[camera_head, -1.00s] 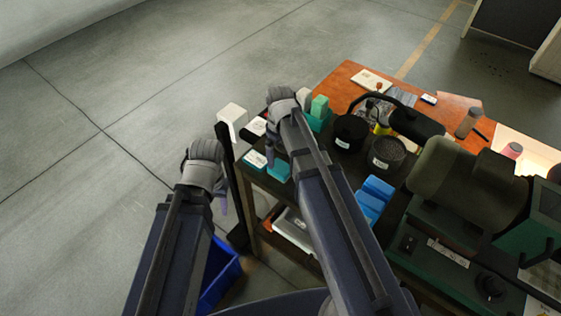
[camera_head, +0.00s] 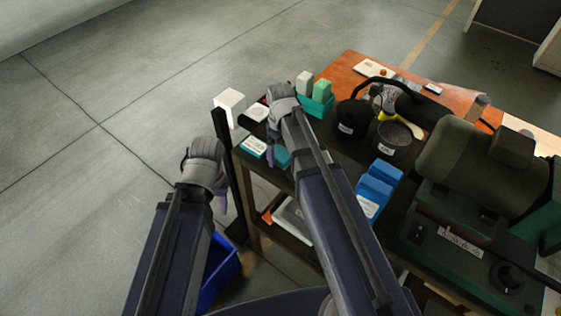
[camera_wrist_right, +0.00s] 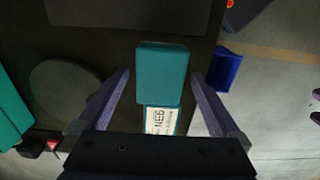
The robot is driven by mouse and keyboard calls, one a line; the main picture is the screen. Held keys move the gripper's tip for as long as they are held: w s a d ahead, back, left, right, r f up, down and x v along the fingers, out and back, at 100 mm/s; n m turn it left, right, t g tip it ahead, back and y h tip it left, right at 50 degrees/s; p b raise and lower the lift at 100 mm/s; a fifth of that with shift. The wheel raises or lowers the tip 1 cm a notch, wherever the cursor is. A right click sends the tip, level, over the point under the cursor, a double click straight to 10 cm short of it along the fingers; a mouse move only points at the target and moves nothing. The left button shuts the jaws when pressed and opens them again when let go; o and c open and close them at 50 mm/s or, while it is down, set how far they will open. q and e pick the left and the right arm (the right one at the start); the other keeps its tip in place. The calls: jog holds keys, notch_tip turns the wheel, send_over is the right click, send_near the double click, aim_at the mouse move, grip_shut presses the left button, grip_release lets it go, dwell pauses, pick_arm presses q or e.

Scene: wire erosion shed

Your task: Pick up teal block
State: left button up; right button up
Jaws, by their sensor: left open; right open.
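The teal block (camera_head: 282,157) lies on the dark table's near left part in the head view, partly hidden by my right arm. In the right wrist view the teal block (camera_wrist_right: 162,70) is a rounded upright rectangle between the two fingers, with a gap on each side. A white-labelled teal box (camera_wrist_right: 160,121) adjoins its lower edge there, partly covered by the gripper body; it also shows in the head view (camera_head: 253,147). My right gripper (camera_head: 273,133) is open and empty over the table. My left gripper (camera_head: 220,202) is open and empty, left of the table.
A white block (camera_head: 231,104) and a teal tray (camera_head: 318,109) with upright blocks stand near the right gripper. Black round containers (camera_head: 394,137), blue boxes (camera_head: 377,186) and a green machine (camera_head: 470,230) fill the right. A blue bin (camera_head: 222,270) is on the floor.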

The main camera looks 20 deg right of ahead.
aim_at(281, 153)
jog(key=shift+f, duration=0.65)
pick_arm(q)
jog(key=shift+f, duration=0.55)
pick_arm(e)
jog(key=shift+r, duration=0.1)
jog(key=c, duration=1.5)
jog(key=shift+c, duration=0.2)
pick_arm(q)
jog(key=shift+r, duration=0.1)
pick_arm(e)
jog(key=shift+r, duration=0.1)
notch_tip(281, 153, up, 10)
jog(key=p, duration=1)
pick_arm(q)
notch_tip(281, 153, up, 10)
